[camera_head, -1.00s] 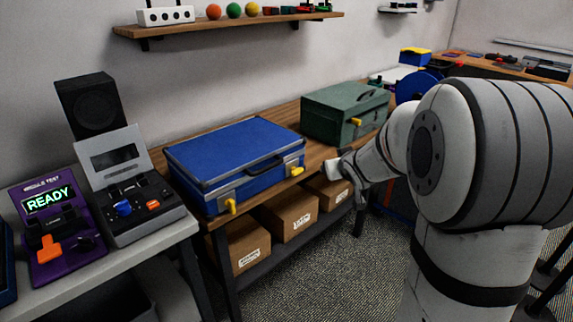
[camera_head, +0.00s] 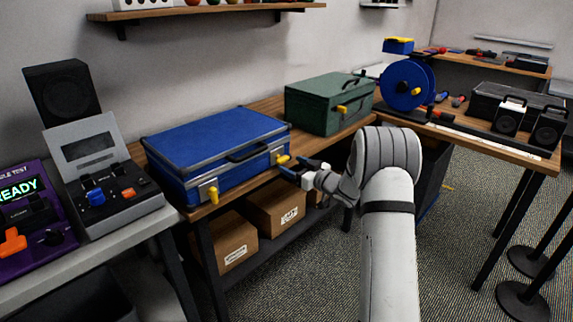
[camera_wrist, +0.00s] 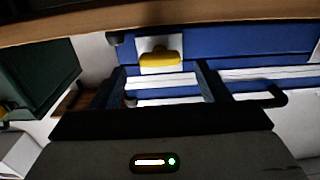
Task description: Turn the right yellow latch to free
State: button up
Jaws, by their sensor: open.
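A closed blue case (camera_head: 215,143) with silver edges lies on the wooden bench. Its right yellow latch (camera_head: 281,159) is on the front face, right of the black handle; its left yellow latch (camera_head: 213,194) hangs down at the front left corner. My gripper (camera_head: 290,167) is just in front of the right latch, open and empty. In the wrist view the yellow latch (camera_wrist: 160,59) lies across its pale plate, between and beyond the two dark fingers of my gripper (camera_wrist: 159,78). I cannot tell whether the fingers touch it.
A green case (camera_head: 325,103) with a yellow latch stands behind to the right. Cardboard boxes (camera_head: 275,209) sit on the shelf below. A blue reel (camera_head: 407,85) is on the bench farther right. Consoles (camera_head: 103,185) stand on the grey table at left.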

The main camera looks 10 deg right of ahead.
aim_at(282, 160)
jog(key=shift+x, duration=1.5)
jog(key=shift+c, duration=0.3)
jog(key=c, duration=0.9)
